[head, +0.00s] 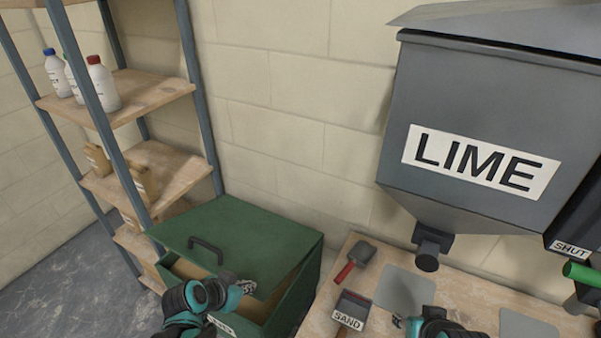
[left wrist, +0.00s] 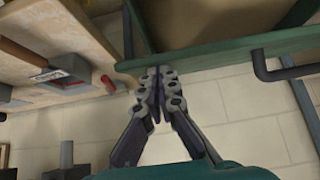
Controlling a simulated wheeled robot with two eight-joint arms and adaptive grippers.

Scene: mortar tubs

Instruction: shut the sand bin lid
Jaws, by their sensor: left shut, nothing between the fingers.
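The green sand bin (head: 290,300) stands between the shelf and the worktop. Its green lid (head: 250,235), with a dark handle (head: 206,249), is raised at the front, and the tan inside shows under its front edge. A label on the bin's front is mostly hidden by my arm. My left gripper (head: 246,287) is shut and empty at the lid's front edge; I cannot tell whether it touches. In the left wrist view its closed fingertips (left wrist: 158,78) are close to a green edge (left wrist: 215,58), with a dark handle (left wrist: 268,68) to the right. My right gripper (head: 399,321) is barely in view at the bottom.
A grey LIME hopper (head: 460,110) hangs on the wall at right. A shelf (head: 150,90) with bottles stands at left.

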